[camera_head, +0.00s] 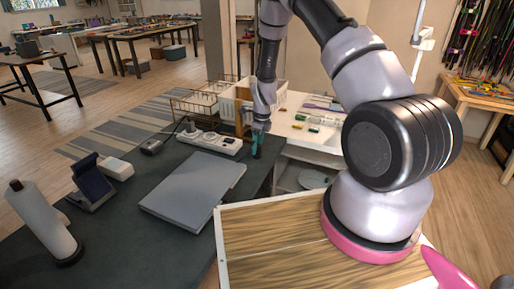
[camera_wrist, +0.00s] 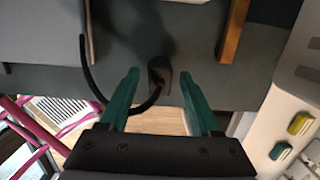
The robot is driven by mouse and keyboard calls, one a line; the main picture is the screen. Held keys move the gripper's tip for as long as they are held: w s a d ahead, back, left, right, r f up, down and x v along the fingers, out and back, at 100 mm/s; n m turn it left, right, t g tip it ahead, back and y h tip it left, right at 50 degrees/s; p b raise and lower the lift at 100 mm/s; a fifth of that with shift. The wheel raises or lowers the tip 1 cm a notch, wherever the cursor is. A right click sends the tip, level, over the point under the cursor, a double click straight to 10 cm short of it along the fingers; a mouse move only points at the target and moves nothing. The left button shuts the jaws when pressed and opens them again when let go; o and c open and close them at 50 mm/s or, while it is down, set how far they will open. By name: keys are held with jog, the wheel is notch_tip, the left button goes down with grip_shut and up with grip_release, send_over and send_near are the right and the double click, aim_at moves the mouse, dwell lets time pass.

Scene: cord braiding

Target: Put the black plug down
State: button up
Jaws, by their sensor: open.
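The black plug (camera_wrist: 159,72) shows in the wrist view between and just beyond my fingertips, close to the edge of the dark grey table (camera_wrist: 205,85). It appears to rest on the table top, with clear space on both sides between it and the teal fingers. Its black cord (camera_wrist: 88,72) loops to the left and up. My gripper (camera_wrist: 159,80) is open and empty. In the head view, my gripper (camera_head: 256,142) is low over the table's right edge; the plug cannot be made out there.
A white power strip (camera_head: 222,141), a closed grey laptop (camera_head: 193,187) and a small black box (camera_head: 152,146) lie left of my gripper. A white bench (camera_head: 318,123) with small coloured items stands to the right.

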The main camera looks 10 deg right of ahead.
notch_tip(320, 180, up, 12)
jog(key=d, duration=0.1)
notch_tip(320, 180, up, 13)
jog(key=n+t, duration=0.1)
jog(key=n, duration=0.3)
send_over(260, 146)
jog(key=s, duration=0.3)
jog(key=s+d+r+n+t+y, duration=0.15)
jog(key=s+r+n, duration=0.35)
jog(key=r, duration=0.6)
jog(key=s+d+r+n+t, duration=0.1)
jog(key=s+r+n+t, duration=0.1)
jog(key=s+r+n, duration=0.4)
jog(key=s+d+r+n+t, duration=0.2)
jog(key=s+r+n, duration=0.4)
jog(key=s, duration=0.9)
jog(key=shift+d+r+h, duration=0.15)
jog(key=shift+r+h, duration=0.15)
jog(key=shift+h, duration=0.05)
